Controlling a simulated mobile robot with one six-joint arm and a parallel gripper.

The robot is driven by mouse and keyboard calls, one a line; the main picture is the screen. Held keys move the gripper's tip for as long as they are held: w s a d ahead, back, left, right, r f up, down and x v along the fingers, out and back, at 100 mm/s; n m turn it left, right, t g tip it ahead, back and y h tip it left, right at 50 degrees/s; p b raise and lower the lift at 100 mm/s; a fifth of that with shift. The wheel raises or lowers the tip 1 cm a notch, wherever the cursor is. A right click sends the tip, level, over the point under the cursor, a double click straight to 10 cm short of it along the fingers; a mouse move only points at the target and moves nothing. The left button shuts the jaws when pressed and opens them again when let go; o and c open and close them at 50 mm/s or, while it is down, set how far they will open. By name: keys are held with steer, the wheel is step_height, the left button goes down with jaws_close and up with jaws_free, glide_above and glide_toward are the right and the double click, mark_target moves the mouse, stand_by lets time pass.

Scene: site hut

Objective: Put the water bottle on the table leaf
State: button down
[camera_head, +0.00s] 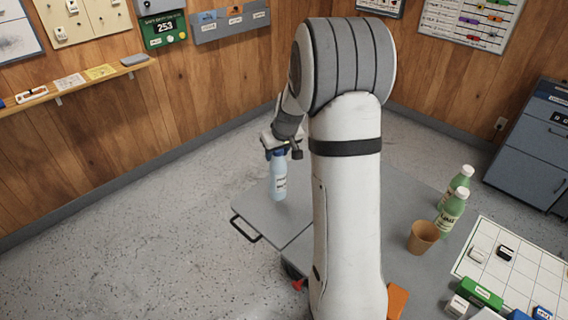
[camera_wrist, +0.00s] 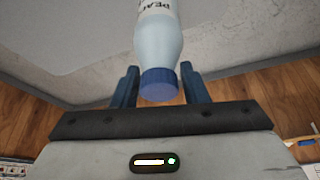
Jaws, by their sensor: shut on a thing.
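The water bottle (camera_head: 279,180) is pale blue with a dark blue cap and a label. It is upright, over or on the grey table leaf (camera_head: 262,224) at the left end of the table; I cannot tell if its base touches the leaf. My gripper (camera_head: 278,150) is shut on the bottle near its cap. In the wrist view the bottle (camera_wrist: 158,42) hangs between the two blue fingers of my gripper (camera_wrist: 159,88), its cap towards the palm. My own arm hides part of the table in the head view.
Two green bottles (camera_head: 450,211) and a brown cup (camera_head: 422,237) stand on the table at the right. A white gridded board (camera_head: 517,267) with small blocks lies at the right front. The leaf's left part is bare. A black handle (camera_head: 245,232) sits at its edge.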

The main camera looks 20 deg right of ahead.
mark_target(279, 161)
steer(key=shift+d+f, duration=0.2)
steer(key=shift+f, duration=1.95)
steer(key=c, duration=0.8)
jaws_free()
steer(key=shift+s, duration=0.1)
steer(key=shift+r, duration=0.15)
steer(key=v, duration=1.2)
steer(key=shift+m+g, duration=0.5)
steer(key=shift+g, duration=0.3)
steer(key=s+a+r, duration=0.1)
steer(key=s+a, duration=0.3)
steer(key=s, duration=0.4)
steer(key=s+a+r, duration=0.1)
steer(key=s+a, duration=0.3)
steer(key=s, duration=0.5)
steer(key=s+a+r, duration=0.1)
steer(key=s+a, duration=0.3)
steer(key=s, duration=0.5)
steer(key=shift+s+a+b, duration=0.2)
steer(key=shift+b, duration=0.1)
steer(key=shift+r, duration=0.1)
